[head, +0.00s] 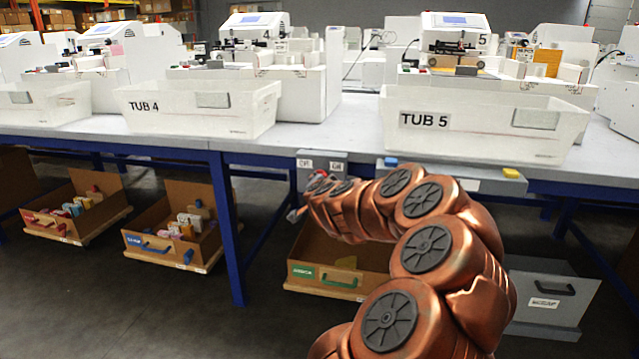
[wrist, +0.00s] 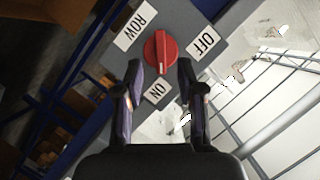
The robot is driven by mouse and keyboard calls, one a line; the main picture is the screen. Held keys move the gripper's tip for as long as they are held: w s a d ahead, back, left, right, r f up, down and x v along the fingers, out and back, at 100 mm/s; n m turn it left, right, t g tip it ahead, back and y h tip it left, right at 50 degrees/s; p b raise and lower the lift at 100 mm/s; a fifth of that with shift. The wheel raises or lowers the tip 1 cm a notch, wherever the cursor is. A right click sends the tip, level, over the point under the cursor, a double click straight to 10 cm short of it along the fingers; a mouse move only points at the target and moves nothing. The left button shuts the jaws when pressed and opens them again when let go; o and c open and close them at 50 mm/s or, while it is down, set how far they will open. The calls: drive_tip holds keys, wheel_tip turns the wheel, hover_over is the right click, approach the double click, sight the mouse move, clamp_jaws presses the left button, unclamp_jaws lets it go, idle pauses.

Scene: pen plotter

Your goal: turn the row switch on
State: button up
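The row switch is a red rotary knob (wrist: 160,50) on a grey box (wrist: 183,18), with white labels ROW, OFF and ON around it in the wrist view. The knob's ridge runs roughly up-down in that picture, and a pale line shows near its lower end, on the side of the ON label (wrist: 155,92). My gripper (wrist: 158,68) is open, with one dark finger on each side of the knob's lower part. I cannot tell whether the fingers touch it. In the head view the grey box (head: 348,171) hangs at the table's front edge, its knob mostly hidden by my arm.
The table (head: 330,128) carries plotters and white tubs, including TUB 4 (head: 200,112) and TUB 5 (head: 480,125). Blue table legs (head: 227,230) stand left of my arm. Cardboard drawers (head: 165,235) and a grey box (head: 550,290) sit below. The floor in front is clear.

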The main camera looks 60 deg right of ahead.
drive_tip(key=v, duration=0.8)
drive_tip(key=shift+s+a+r, duration=0.1)
drive_tip(key=shift+s, duration=0.05)
idle(0.5)
